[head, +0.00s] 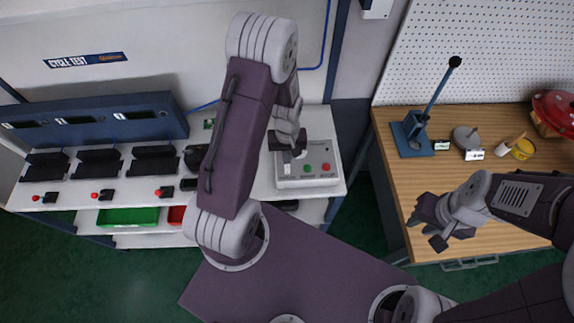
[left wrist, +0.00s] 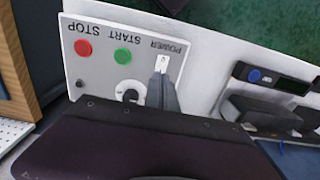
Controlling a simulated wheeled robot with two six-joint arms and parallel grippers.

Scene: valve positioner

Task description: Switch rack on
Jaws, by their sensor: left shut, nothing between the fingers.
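The grey control box (head: 322,181) stands on the white bench, below my left arm in the head view. In the left wrist view its panel (left wrist: 100,67) appears upside down, with a white rocker switch (left wrist: 163,63) by the label POWER, a green START button (left wrist: 122,56) and a red STOP button (left wrist: 83,47). My left gripper (head: 291,154) is shut and empty over the box. In the left wrist view its fingertips (left wrist: 163,80) are right at the switch and cover its near part; contact cannot be told. My right gripper (head: 428,229) is open and empty over the wooden table.
A round dial (left wrist: 130,94) sits beside the gripper on the panel. Several black test stations (head: 98,163) with red knobs line the bench to the left. A blue lever press (head: 412,135) stands on the wooden table (head: 400,185).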

